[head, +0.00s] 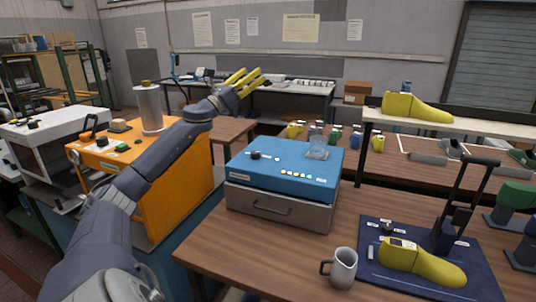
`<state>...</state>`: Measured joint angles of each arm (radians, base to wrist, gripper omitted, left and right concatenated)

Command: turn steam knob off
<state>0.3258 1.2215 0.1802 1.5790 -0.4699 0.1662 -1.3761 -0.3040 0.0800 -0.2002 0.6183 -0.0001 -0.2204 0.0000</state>
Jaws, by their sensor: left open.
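Black knobs show on three boxes, and their labels are too small to read, so I cannot tell which one is the steam knob. Another knob (102,141) is on the orange machine (170,195), beside green buttons. A third knob (33,124) is on the white machine (60,130). My left gripper (249,77), with yellow fingers, is open and empty. It is raised in the air, above and apart from the blue box. My right gripper is out of view.
A grey metal mug (343,268) and a dark blue mat (390,280) with a yellow shoe last (425,262) lie on the front table. A grey cylinder (150,108) stands on the orange machine. Wooden tabletop before the blue box is clear.

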